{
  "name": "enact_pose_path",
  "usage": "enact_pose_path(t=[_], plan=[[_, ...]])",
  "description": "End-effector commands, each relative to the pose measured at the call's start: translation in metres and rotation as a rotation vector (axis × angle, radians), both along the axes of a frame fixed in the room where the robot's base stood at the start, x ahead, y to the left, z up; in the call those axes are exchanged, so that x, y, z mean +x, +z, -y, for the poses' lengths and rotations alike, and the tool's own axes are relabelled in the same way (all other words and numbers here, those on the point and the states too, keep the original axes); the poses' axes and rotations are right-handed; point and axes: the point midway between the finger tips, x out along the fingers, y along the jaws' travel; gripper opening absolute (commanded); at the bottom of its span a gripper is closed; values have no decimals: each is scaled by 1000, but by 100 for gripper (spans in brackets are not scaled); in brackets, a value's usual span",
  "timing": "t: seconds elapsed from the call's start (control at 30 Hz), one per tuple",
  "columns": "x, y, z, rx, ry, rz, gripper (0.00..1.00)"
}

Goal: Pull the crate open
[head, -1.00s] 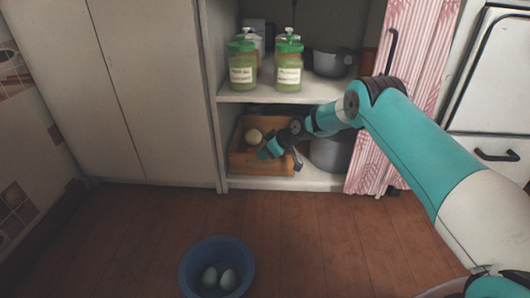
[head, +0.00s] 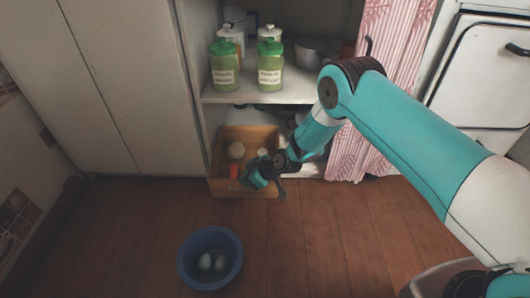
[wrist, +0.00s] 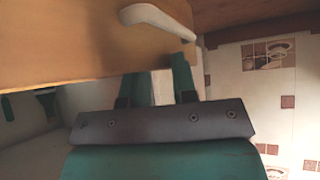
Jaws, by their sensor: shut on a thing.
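The wooden crate (head: 232,189) sits at the bottom of the open cupboard, sticking out past the shelf's front edge over the floor. Its front panel also fills the top left of the wrist view (wrist: 60,45), with a pale curved piece (wrist: 160,22) showing against it. A pale round thing (head: 236,150) and a small orange thing (head: 234,171) show in the crate. My gripper (head: 258,178) is at the crate's front right and is shut on the crate. Its fingers show in the wrist view (wrist: 160,88); the exact grip is partly hidden.
A blue bowl (head: 183,270) with two pale eggs (head: 212,262) stands on the floor in front of the crate. Green-lidded jars (head: 270,72) and a grey pot (head: 314,51) stand on the shelf above. A striped curtain (head: 370,125) hangs at right. Floor around the bowl is clear.

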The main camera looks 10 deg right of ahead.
Motion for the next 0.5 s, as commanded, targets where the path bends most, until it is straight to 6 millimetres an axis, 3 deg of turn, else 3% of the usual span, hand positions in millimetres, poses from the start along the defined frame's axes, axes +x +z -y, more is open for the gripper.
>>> enact_pose_path(t=[0.2, 0.5], plan=[[-29, 3, -6, -2, -4, -5, 0], [-44, 0, -8, -1, -5, -2, 0]])
